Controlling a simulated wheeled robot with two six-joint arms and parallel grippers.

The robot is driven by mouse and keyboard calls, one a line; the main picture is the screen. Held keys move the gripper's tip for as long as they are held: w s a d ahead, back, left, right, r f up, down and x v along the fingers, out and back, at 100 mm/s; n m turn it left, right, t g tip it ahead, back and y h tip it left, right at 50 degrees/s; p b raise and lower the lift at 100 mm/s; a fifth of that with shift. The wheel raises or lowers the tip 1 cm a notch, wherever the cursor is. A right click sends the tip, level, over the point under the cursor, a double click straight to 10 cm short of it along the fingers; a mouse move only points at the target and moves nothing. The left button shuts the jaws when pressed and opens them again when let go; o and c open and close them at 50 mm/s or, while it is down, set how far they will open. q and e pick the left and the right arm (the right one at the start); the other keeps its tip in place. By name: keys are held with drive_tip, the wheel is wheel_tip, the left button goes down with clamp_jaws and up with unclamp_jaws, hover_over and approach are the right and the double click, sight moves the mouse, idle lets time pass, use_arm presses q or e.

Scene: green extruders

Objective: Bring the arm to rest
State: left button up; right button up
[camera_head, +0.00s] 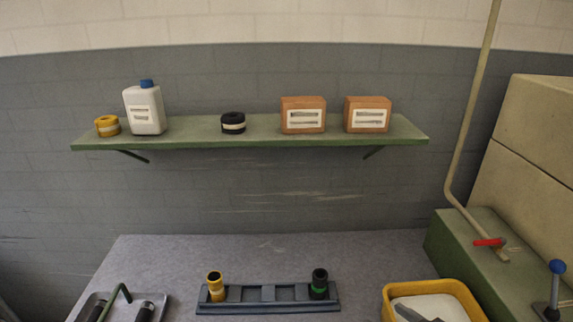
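Neither of my grippers shows in the head view, and no arm of mine can be made out there. A dark grey rack (267,307) lies on the grey table (265,250). A yellow-and-black cylinder (216,287) stands upright at its left end, and a black cylinder with a green band (319,285) stands at its right end. The middle places of the rack look empty.
A metal tray (91,300) with dark cylinders sits front left. A yellow bin (387,298) with white contents and a dark object sits front right. A green machine (456,249) bounds the table's right. A green shelf (190,141) holds bottle, rolls and boxes.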

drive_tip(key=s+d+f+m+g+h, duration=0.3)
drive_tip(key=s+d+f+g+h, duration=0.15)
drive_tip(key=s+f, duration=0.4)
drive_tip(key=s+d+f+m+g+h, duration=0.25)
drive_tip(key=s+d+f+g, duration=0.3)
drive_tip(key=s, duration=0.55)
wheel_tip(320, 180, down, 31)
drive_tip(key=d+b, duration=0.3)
drive_tip(key=b, duration=0.2)
use_arm(q)
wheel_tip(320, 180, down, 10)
drive_tip(key=b, duration=0.5)
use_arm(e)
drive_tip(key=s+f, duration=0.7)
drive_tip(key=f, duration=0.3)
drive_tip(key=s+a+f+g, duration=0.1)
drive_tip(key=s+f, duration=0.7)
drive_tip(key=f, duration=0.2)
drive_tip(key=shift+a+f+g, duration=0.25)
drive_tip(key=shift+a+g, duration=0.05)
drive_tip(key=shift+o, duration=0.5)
